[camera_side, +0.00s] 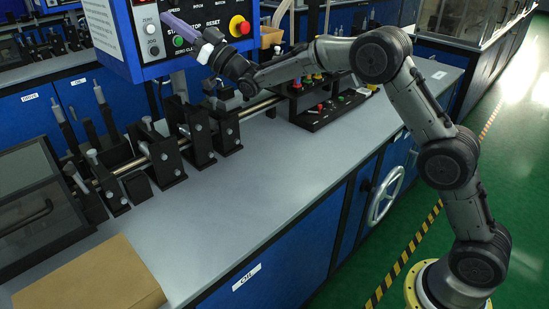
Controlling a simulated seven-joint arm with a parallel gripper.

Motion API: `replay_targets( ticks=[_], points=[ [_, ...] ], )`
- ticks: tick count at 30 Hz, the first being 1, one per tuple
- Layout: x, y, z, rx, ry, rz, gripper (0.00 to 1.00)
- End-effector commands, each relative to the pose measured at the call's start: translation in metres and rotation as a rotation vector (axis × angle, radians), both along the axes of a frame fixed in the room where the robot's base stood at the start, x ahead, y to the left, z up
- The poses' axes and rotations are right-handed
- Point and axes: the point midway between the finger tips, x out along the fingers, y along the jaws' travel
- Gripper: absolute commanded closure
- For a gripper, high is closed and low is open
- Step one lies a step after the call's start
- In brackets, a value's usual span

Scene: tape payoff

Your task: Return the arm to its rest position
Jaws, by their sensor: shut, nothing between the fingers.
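My gripper (168,18) is at the upper left of the side view, in front of the blue control box. It is shut and holds nothing. Its purple fingers point to the left, over or close to the panel face (200,10). I cannot tell whether they touch the panel. My arm reaches from its base at the lower right, up and across above the bench to the box. A green button (178,41) shows just below the fingers, and a red stop button on a yellow ring (239,26) is right of my gripper.
The grey bench top (250,190) is clear in front. A row of black brackets on a rod (168,155) runs below the box. A cardboard box (90,278) is at the lower left. A handwheel (386,196) projects from the bench side.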

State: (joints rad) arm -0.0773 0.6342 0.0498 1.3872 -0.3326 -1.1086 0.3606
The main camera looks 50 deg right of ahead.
Motion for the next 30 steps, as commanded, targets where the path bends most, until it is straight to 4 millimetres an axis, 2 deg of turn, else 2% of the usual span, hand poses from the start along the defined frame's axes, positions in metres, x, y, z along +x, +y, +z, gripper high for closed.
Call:
replay_targets(
  ticks=[1, 3, 6, 10, 12, 15, 19, 23, 26, 30],
  points=[
    [-0.013, -0.003, 0.030, 0.003, -0.041, -0.004, 1.00],
    [-0.037, -0.009, 0.069, 0.009, -0.089, -0.010, 1.00],
    [-0.074, -0.021, 0.117, 0.017, -0.114, -0.037, 1.00],
    [-0.117, -0.038, 0.151, 0.014, -0.068, -0.097, 1.00],
    [-0.139, -0.048, 0.161, 0.007, -0.024, -0.136, 1.00],
    [-0.172, -0.062, 0.164, -0.003, 0.062, -0.193, 1.00],
    [-0.217, -0.081, 0.150, -0.022, 0.205, -0.267, 1.00],
    [-0.265, -0.099, 0.113, -0.049, 0.383, -0.334, 1.00],
    [-0.307, -0.110, 0.068, -0.077, 0.553, -0.376, 1.00],
    [-0.365, -0.120, -0.009, -0.127, 0.810, -0.409, 1.00]
  ],
)
